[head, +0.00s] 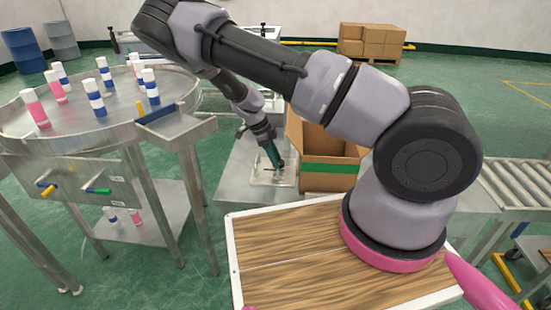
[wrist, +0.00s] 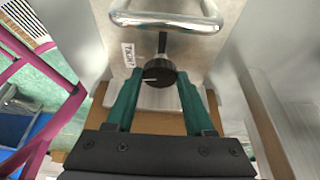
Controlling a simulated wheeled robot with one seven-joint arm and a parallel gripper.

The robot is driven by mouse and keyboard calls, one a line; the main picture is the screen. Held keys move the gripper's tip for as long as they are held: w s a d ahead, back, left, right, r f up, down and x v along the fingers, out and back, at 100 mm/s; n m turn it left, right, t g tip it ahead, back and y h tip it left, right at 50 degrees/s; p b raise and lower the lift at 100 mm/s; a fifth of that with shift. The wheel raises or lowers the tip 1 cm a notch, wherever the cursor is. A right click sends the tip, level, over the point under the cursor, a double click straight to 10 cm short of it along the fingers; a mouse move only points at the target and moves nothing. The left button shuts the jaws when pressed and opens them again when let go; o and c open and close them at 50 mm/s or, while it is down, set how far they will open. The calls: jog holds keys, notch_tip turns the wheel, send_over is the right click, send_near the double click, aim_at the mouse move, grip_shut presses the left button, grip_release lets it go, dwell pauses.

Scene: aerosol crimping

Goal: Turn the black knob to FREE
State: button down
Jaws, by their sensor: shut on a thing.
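The black knob (wrist: 159,70) sits on a pale metal face, with a thin white line on it pointing left in the wrist view. A white label (wrist: 128,54) beside it, turned sideways, seems to read TIGHT. No FREE label can be made out. My gripper (wrist: 160,82) has its two green fingers on either side of the knob, shut on it. In the head view my gripper (head: 276,162) reaches down to a small pale plate (head: 265,179) on a metal stand, where the knob itself is too small to tell.
A bent metal handle (wrist: 168,20) lies just beyond the knob. An open cardboard box (head: 330,150) stands right of the stand. A round metal table (head: 80,135) with several capped cans is at left. A roller conveyor (head: 520,185) is at right.

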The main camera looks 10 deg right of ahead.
jog(key=n, duration=0.2)
jog(key=n+t, duration=0.1)
jog(key=shift+s+n, duration=0.2)
jog(key=shift+n, duration=0.2)
jog(key=n+t, duration=0.1)
jog(key=n, duration=0.1)
jog(key=n+t, duration=0.1)
jog(key=n, duration=0.1)
jog(key=shift+s+n, duration=0.2)
jog(key=shift+n, duration=0.1)
jog(key=n+t+y, duration=0.1)
jog(key=n, duration=0.2)
jog(key=shift+s+d, duration=0.15)
jog(key=shift+s+d+n+t+y, duration=0.1)
jog(key=shift+n+t+y, duration=0.2)
jog(key=shift+n, duration=0.75)
jog(key=shift+n+t+y, duration=0.2)
jog(key=shift+n+t, duration=0.2)
jog(key=shift+n, duration=0.65)
jog(key=shift+c, duration=1.3)
grip_release()
jog(key=shift+r, duration=0.1)
